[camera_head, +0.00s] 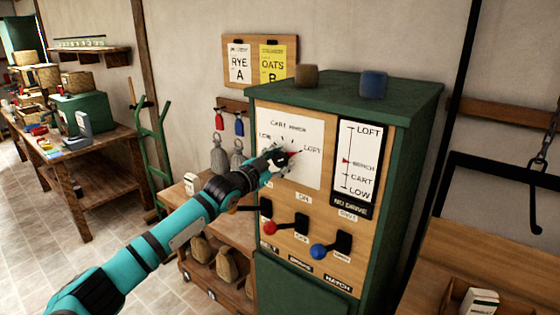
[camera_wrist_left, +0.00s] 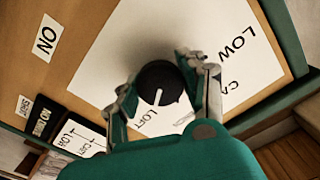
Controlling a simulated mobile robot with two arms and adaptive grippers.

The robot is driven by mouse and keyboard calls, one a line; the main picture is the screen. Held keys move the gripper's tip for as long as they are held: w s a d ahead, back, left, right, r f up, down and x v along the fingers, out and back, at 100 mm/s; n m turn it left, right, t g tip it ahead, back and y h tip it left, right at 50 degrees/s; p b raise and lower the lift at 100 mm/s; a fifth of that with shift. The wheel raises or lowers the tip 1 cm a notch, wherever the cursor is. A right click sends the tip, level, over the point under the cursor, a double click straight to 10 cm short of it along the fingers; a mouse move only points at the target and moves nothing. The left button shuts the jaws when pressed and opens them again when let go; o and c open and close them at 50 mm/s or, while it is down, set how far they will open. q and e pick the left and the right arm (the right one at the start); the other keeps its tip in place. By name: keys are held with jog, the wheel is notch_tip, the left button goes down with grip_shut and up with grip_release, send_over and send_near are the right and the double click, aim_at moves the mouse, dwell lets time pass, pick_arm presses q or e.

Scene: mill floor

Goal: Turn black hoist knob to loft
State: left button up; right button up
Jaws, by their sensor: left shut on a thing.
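The black hoist knob (camera_wrist_left: 160,82) sits on a white dial plate (camera_head: 305,172) on the front of a green and wooden cabinet. In the left wrist view its white line points down and slightly left, towards the LOFT lettering; I cannot tell whether it lines up exactly. My left gripper (camera_wrist_left: 162,88) is shut on the knob, one finger at each side. In the head view the gripper (camera_head: 277,160) covers most of the knob. The level gauge (camera_head: 371,142) to the right has its red pointer near BENCH. My right gripper is not in view.
A brown block (camera_head: 307,75) and a blue block (camera_head: 374,84) lie on the cabinet top. A low bench with sacks (camera_head: 230,264) stands to the left.

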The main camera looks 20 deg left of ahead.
pick_arm(q)
jog(key=o, duration=1.2)
jog(key=shift+s, duration=0.1)
jog(key=v, duration=1.1)
jog(key=shift+s+a, duration=0.15)
jog(key=shift+s, duration=0.25)
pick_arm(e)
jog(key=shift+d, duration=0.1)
